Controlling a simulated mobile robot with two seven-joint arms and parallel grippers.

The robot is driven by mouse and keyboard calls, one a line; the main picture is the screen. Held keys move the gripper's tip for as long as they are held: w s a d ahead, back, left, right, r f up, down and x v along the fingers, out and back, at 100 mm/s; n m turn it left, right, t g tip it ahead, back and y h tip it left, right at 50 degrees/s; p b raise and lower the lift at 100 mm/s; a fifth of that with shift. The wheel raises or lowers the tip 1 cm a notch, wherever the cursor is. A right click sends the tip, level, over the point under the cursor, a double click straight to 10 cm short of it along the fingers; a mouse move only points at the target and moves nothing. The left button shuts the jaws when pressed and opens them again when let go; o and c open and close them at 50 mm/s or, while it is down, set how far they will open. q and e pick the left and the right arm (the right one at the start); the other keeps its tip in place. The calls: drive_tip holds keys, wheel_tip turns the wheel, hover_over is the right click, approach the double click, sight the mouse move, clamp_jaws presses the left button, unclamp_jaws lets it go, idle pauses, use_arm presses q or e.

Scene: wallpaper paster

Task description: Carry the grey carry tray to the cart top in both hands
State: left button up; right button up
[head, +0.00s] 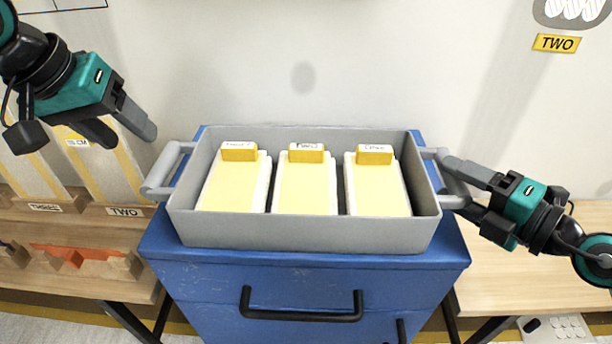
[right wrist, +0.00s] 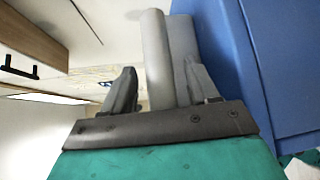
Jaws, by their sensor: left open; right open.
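The grey carry tray (head: 310,232) stands on the blue cart top (head: 440,250) and holds three yellow-topped blocks (head: 305,185) in a row. It has a handle at each end. My left gripper (head: 145,135) is open, above and left of the left handle (head: 160,172), apart from it. My right gripper (head: 455,190) is open at the right handle (head: 455,185). In the right wrist view a grey bar of the handle (right wrist: 159,60) stands between the open fingers (right wrist: 160,85).
Wooden shelving with boards labelled THREE and TWO (head: 125,211) stands left of the cart. A wooden table (head: 540,270) is at the right. The cart front has a black handle (head: 300,316). A pale wall rises close behind.

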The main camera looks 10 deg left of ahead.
drive_tip(key=v, duration=1.1)
drive_tip(key=shift+s+d, duration=0.2)
drive_tip(key=shift+s, duration=0.05)
idle(0.4)
